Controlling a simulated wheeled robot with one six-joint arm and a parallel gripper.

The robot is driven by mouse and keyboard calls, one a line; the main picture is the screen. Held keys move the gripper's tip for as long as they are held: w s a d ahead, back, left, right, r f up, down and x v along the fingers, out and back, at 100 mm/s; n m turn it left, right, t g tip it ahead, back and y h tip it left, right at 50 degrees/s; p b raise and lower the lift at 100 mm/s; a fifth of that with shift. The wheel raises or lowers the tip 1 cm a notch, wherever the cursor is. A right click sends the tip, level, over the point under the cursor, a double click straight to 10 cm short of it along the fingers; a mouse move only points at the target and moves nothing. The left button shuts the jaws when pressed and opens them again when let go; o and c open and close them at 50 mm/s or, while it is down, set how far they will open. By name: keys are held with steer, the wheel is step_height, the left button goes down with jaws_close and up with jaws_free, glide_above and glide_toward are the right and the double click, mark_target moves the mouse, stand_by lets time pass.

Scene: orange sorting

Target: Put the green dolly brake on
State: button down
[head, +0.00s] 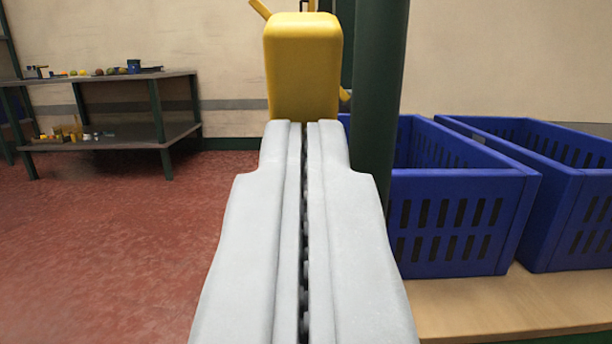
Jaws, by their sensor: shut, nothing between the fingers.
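My gripper (304,130) points straight ahead in the middle of the head view. Its two pale grey fingers lie side by side, shut with nothing held. A yellow rounded block (303,70) shows just beyond the fingertips; I cannot tell whether they touch it. Small yellow parts stick out near its top left and lower right. A dark green upright post (378,110) stands just right of the fingertips. I cannot make out a green dolly or its brake as such.
Two blue slotted crates (455,225) (590,225) stand on a light wooden top (530,300) at the right. A two-level shelf (100,142) with small items stands at the back left. Red floor (110,250) is clear at the left.

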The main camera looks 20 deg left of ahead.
mark_target(305, 87)
steer(key=shift+w+a+r+g+h, duration=0.35)
steer(key=shift+w+g, duration=0.25)
steer(key=shift+g, duration=0.2)
steer(key=shift+w+a+r+g+h, duration=0.2)
steer(key=shift+w+r+g+h, duration=0.3)
steer(key=shift+g, duration=0.3)
steer(key=shift+w+a+r+g+h, duration=0.3)
steer(key=shift+w+g, duration=0.35)
steer(key=shift+g, duration=0.15)
steer(key=shift+r+x, duration=0.2)
steer(key=shift+x, duration=0.6)
steer(key=shift+r+x, duration=0.15)
steer(key=shift+x, duration=0.7)
steer(key=shift+w+a+r, duration=0.1)
steer(key=shift+r, duration=0.05)
steer(key=shift+r, duration=0.1)
